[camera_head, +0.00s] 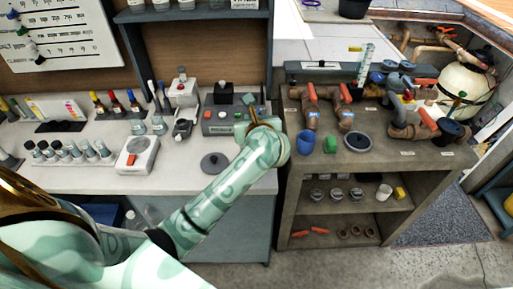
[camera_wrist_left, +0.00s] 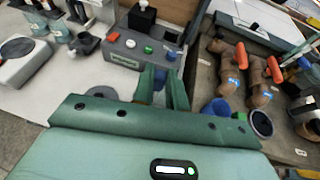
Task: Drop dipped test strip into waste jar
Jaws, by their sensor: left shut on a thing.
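My left gripper (camera_head: 252,108) is over the right edge of the white bench, in front of the grey control box. In the left wrist view its two green fingers (camera_wrist_left: 165,88) are close together, shut on a thin thing. That thing is mostly hidden between the fingers; I take it for the test strip, but its coloured pads cannot be made out. I cannot tell for sure which vessel is the waste jar. A dark round lid with a knob (camera_head: 214,162) lies on the bench left of my forearm. My right gripper is out of view.
The grey control box (camera_head: 222,120) with buttons stands behind the gripper. A blue cup (camera_head: 305,142) and a dark round vessel (camera_head: 358,142) stand on the brown counter to the right, near pipes with red handles (camera_head: 313,92). Several vials (camera_head: 70,152) and a white instrument (camera_head: 137,155) stand left.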

